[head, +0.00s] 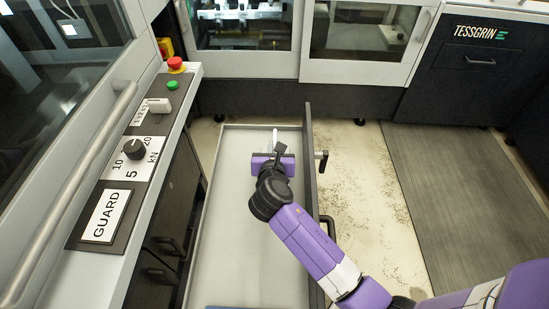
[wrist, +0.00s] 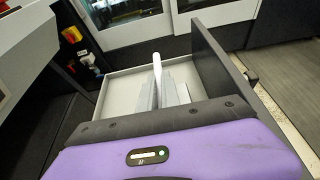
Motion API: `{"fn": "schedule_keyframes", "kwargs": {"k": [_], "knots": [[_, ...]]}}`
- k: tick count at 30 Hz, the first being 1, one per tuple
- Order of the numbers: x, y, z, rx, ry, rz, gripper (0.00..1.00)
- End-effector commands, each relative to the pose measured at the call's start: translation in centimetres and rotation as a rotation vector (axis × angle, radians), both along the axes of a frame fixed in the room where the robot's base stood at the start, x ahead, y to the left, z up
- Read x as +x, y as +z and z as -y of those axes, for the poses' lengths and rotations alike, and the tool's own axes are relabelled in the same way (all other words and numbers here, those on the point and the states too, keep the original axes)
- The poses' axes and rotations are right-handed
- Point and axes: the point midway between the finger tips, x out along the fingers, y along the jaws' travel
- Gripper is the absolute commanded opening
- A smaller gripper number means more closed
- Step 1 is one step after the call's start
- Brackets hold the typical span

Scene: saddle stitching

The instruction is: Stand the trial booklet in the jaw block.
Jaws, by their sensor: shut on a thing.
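My gripper (head: 275,146) is over the open drawer, seen from behind, with its fingers pointing towards the far end. In the wrist view its pale fingers (wrist: 164,95) are shut on a slim white piece (wrist: 157,66) with a rounded end, which sticks out past them. The same white piece shows small in the head view (head: 275,136). It is seen nearly end on, so I cannot tell whether it is the trial booklet. I cannot make out the jaw block in either view.
The long drawer (head: 235,245) has a pale, mostly bare floor and a tall dark front panel (head: 311,150) close right of my gripper. A blue edge (head: 225,307) shows at its near end. Left is a control ledge with a knob (head: 134,148) and red button (head: 176,64).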

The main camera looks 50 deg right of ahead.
Motion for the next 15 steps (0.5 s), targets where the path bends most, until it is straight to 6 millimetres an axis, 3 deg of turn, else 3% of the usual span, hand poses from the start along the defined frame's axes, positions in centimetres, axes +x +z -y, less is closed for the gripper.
{"fn": "schedule_keyframes", "kwargs": {"k": [10,15], "knots": [[0.0,-4.0,0.0,-0.001,0.001,-0.001,0.00],[0.0,-4.7,0.0,-0.001,0.000,0.001,0.00]]}}
